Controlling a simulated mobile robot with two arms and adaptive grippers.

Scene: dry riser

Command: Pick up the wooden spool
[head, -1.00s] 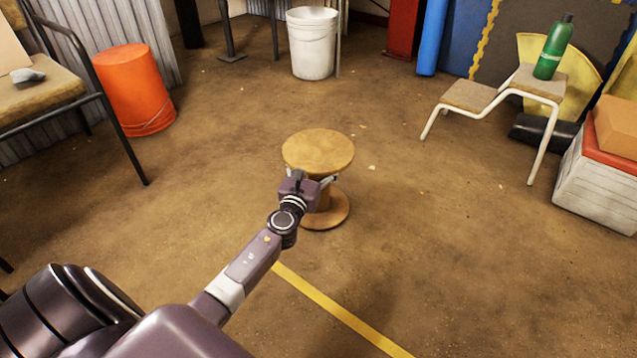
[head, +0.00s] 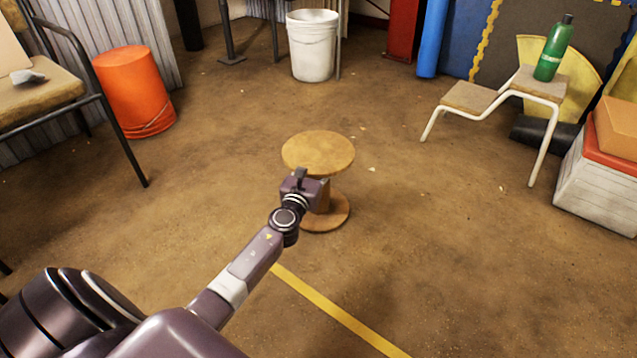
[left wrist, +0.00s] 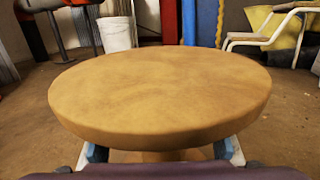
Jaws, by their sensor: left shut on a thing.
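The wooden spool (head: 318,152) stands upright on the brown floor in the middle of the head view, with a round top disc, a narrower core and a round base disc. My left gripper (head: 313,183) reaches in from the lower left and is shut on the spool below its top disc. My wrist hides the fingers and part of the core in the head view. In the left wrist view the spool's top disc (left wrist: 160,95) fills the middle, and the blue-grey finger parts show under its near edge. My right gripper is not in view.
An orange bucket (head: 135,90) and a chair (head: 40,105) stand at the left. A white bucket (head: 312,45) stands behind the spool. A stepped stool (head: 470,97) with a green bottle (head: 554,48) and a white crate (head: 596,185) are at the right. Floor around the spool is clear.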

